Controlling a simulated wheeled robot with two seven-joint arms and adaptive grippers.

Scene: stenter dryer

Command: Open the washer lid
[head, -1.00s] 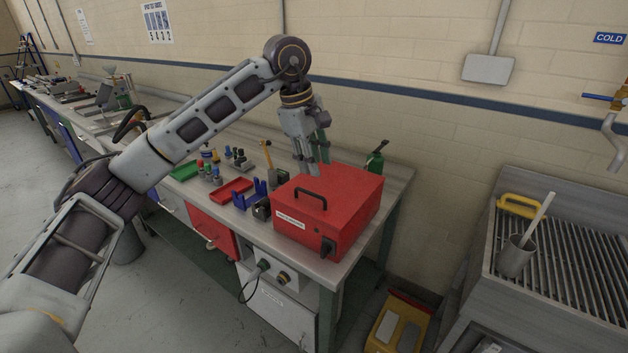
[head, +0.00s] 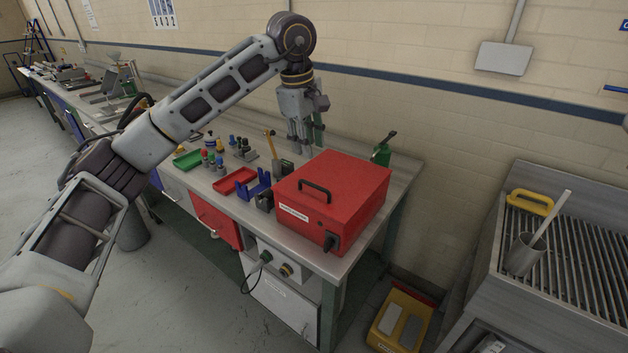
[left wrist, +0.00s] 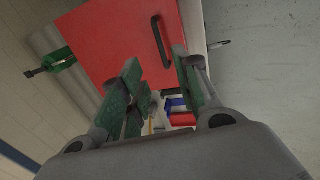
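The washer is a red box (head: 335,202) with a shut lid, standing on the metal bench. A black handle (head: 314,187) sits on its top, and a black latch-like part (head: 332,242) is on its front. My left gripper (head: 299,146) points down at the back left of the box, apart from the handle. In the left wrist view the left gripper's green-padded fingers (left wrist: 158,88) are spread with nothing held between them. The red lid (left wrist: 118,45) and its handle (left wrist: 161,42) lie beyond the fingers. My right gripper is out of view.
Red tray (head: 232,181), green tray (head: 187,159), blue holder (head: 254,187) and small bottles crowd the bench left of the box.

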